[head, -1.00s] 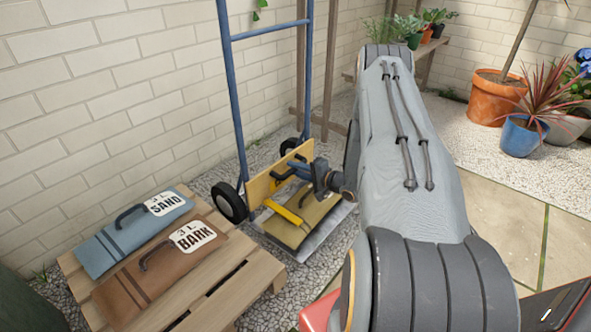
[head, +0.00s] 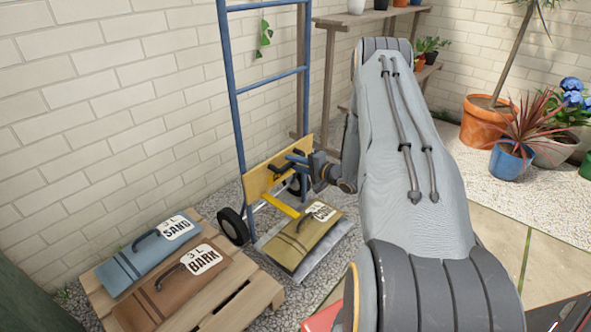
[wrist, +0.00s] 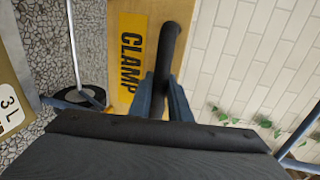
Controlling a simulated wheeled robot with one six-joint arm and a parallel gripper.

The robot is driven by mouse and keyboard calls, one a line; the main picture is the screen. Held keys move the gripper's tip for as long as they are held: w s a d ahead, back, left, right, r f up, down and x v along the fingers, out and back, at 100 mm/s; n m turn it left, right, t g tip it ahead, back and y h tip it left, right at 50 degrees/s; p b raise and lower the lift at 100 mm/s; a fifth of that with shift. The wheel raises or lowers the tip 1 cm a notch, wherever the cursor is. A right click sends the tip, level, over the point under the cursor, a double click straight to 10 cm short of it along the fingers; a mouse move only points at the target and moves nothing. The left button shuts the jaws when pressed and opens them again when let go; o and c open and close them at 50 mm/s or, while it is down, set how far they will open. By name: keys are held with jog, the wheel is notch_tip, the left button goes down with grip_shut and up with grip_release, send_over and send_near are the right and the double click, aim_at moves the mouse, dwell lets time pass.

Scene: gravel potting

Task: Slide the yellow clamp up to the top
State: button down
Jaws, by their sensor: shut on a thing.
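The clamp (head: 262,182) is a wooden board with a yellow bar (head: 280,206) jutting forward, on the blue upright frame of a hand truck (head: 238,120). In the wrist view its yellow label reads CLAMP (wrist: 131,50), beside a dark handle (wrist: 170,50). My gripper (head: 300,163) is at the board's front. In the wrist view its blue fingers (wrist: 165,95) are shut on the dark handle. An olive bag (head: 300,245) with a white label lies on the truck's base plate, below the yellow bar and apart from it. The gripper partly hides the board's right side.
A pallet (head: 235,300) at the lower left bears a blue SAND bag (head: 140,262) and a brown BARK bag (head: 165,295). A brick wall (head: 120,100) stands behind the truck. A shelf (head: 370,17) with pots is at the back. The truck's uprights above the clamp look clear.

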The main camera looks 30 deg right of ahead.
notch_tip(320, 180, up, 24)
jog(key=p, duration=1.5)
jog(key=shift+w, duration=0.15)
jog(key=c, duration=1.8)
grip_release()
jog(key=shift+r, duration=0.1)
jog(key=shift+o, duration=0.8)
jog(key=shift+f, duration=0.2)
jog(key=v, duration=0.8)
